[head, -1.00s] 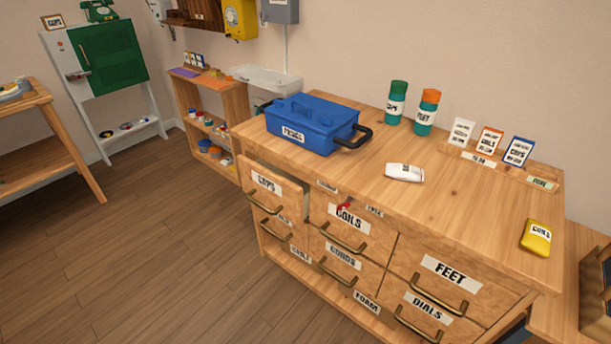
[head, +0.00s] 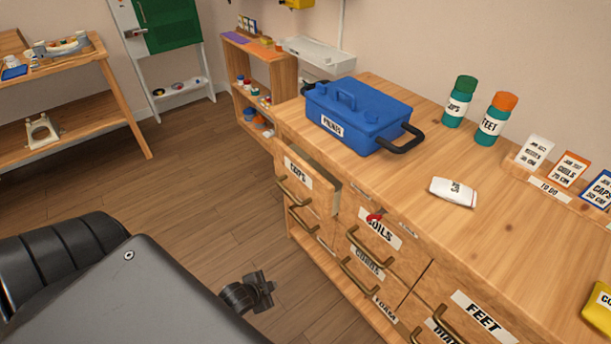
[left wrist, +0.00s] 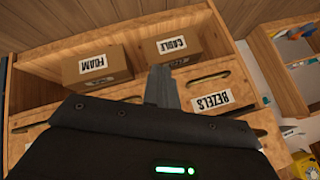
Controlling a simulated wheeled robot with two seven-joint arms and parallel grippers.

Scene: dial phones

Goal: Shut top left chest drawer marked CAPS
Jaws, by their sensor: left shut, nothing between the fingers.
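The CAPS drawer (head: 314,193) is at the top left of the wooden chest in the head view. It stands partly out, its front ahead of the neighbouring COILS drawer (head: 365,232) and a gap showing behind its top edge. It has a brass bar handle (head: 293,192). My left gripper (head: 262,288) is shut and empty, low over the floor to the left of the chest, apart from the drawer. In the left wrist view the shut fingers (left wrist: 161,85) point towards a wooden unit with boxes. My right gripper is not in view.
A blue case (head: 358,115) sits on the chest top above the CAPS drawer. The floor (head: 225,200) left of the chest is clear. FOAM (left wrist: 97,68) and CABLE (left wrist: 171,50) boxes show upside down.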

